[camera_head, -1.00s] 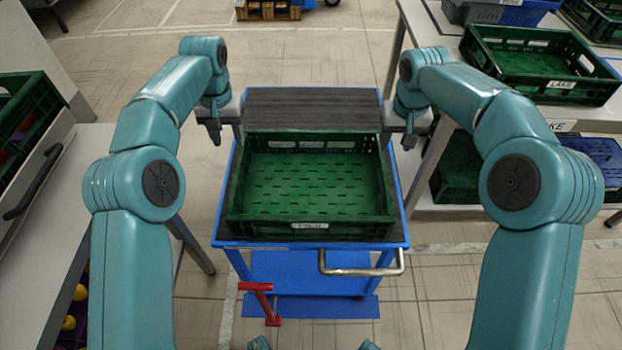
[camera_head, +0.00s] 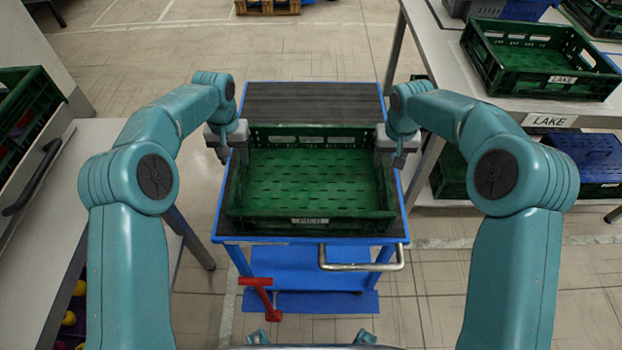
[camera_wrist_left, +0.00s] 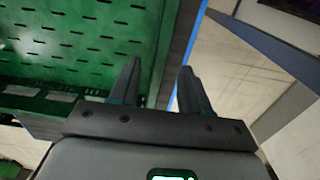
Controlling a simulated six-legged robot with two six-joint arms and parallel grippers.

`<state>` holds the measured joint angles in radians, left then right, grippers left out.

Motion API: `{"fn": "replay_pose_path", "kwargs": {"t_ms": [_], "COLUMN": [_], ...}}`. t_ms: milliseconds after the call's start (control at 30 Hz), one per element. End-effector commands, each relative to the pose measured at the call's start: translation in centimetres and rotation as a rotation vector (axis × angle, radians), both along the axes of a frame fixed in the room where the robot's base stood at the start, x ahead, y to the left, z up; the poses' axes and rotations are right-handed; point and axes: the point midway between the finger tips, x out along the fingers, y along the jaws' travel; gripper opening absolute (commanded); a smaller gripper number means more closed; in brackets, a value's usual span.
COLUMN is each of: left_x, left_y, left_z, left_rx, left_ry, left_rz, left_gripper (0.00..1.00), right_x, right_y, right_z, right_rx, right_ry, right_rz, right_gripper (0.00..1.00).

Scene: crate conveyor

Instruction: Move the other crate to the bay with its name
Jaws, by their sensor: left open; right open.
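A green crate (camera_head: 310,224) sits on the blue cart (camera_head: 228,239); the writing on its front label is too blurred to read. My left gripper (camera_head: 232,157) is open at its left wall near the far corner. In the left wrist view my left gripper (camera_wrist_left: 160,66) has its fingers apart with the crate's side wall (camera_wrist_left: 154,45) seen between them; their height against the rim is unclear. My right gripper (camera_head: 392,158) is open at the right wall. Another green crate (camera_head: 560,86), labelled LAKE, stands on the right table, above a LAKE sign (camera_head: 551,120) on the edge.
The cart's far half (camera_head: 312,103) is bare dark surface. A blue box (camera_head: 590,158) and green crate lie under the right table. A red pedal (camera_head: 262,290) juts from the cart's front.

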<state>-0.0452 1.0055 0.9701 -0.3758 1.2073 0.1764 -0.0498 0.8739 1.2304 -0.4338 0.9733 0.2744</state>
Motion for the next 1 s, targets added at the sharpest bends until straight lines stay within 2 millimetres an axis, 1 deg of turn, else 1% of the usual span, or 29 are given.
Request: {"fn": "replay_pose_path", "kwargs": {"t_ms": [33,200,300,400,533,800,833,867,900,967,1000], "left_x": [0.0,0.1,0.1,0.1,0.1,0.1,0.1,0.1,0.1,0.1,0.1], "left_y": [0.0,0.0,0.0,0.0,0.0,0.0,0.0,0.0,0.0,0.0,0.0], "left_z": [-1.2,-4.3,-5.6,-6.6,-7.2,-7.3,-7.3,-7.3,-7.3,-7.3,-7.3], "left_rx": [0.0,-0.001,-0.001,0.0,0.0,0.0,0.0,0.0,0.0,0.0,0.0], "left_ry": [0.004,0.003,0.002,0.002,0.0,0.0,0.0,0.0,0.0,0.0,0.0], "left_rz": [0.0,0.001,0.0,0.0,0.001,0.0,0.0,0.0,0.0,0.0,0.0], "left_gripper": [0.47,0.47,0.47,0.47,0.47,0.47,0.44,0.34,0.21,0.01,0.0], "right_x": [0.1,0.6,0.8,0.9,1.0,1.0,1.0,1.0,1.0,1.0,1.0], "right_y": [0.0,0.0,0.0,0.0,0.0,0.0,0.0,0.0,0.0,0.0,0.0], "right_z": [-1.2,-4.3,-5.6,-6.5,-7.1,-7.2,-7.2,-7.2,-7.2,-7.2,-7.2], "right_rx": [0.0,0.0,0.0,0.0,0.0,0.0,0.0,0.0,0.0,0.0,0.0], "right_ry": [0.003,0.002,0.002,0.0,-0.001,-0.001,-0.001,-0.001,-0.001,-0.001,-0.001], "right_rz": [0.0,-0.001,-0.001,-0.001,-0.001,-0.001,-0.001,-0.001,-0.001,-0.001,-0.001], "right_gripper": [0.47,0.47,0.47,0.47,0.47,0.47,0.44,0.34,0.21,0.01,0.0]}}
